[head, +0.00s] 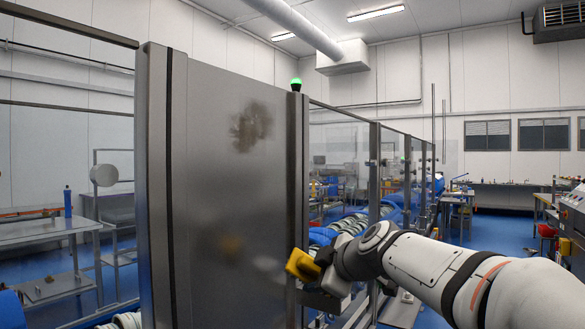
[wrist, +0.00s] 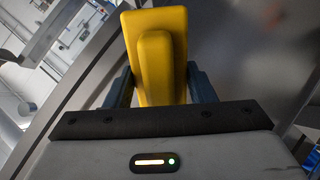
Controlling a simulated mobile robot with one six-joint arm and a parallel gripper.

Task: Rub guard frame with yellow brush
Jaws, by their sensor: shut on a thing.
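My gripper (head: 318,264) is shut on the yellow brush (head: 301,265), at the lower right part of the guard frame. In the wrist view the brush (wrist: 157,55) stands between the two dark fingers of my gripper (wrist: 160,84), its block-shaped back facing the camera. The guard frame (head: 215,190) is a tall grey metal panel between upright posts. A dark brown smudge (head: 251,127) marks its upper part, and a fainter one is lower down. The brush's bristles are hidden, and I cannot tell whether it touches the frame.
A green lamp (head: 296,83) tops the right post (head: 297,180). Clear guard panels run back behind it beside blue-and-white rolls or tubs. A workbench (head: 45,232) with a blue bottle (head: 68,201) stands at left. Blue floor is open at right.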

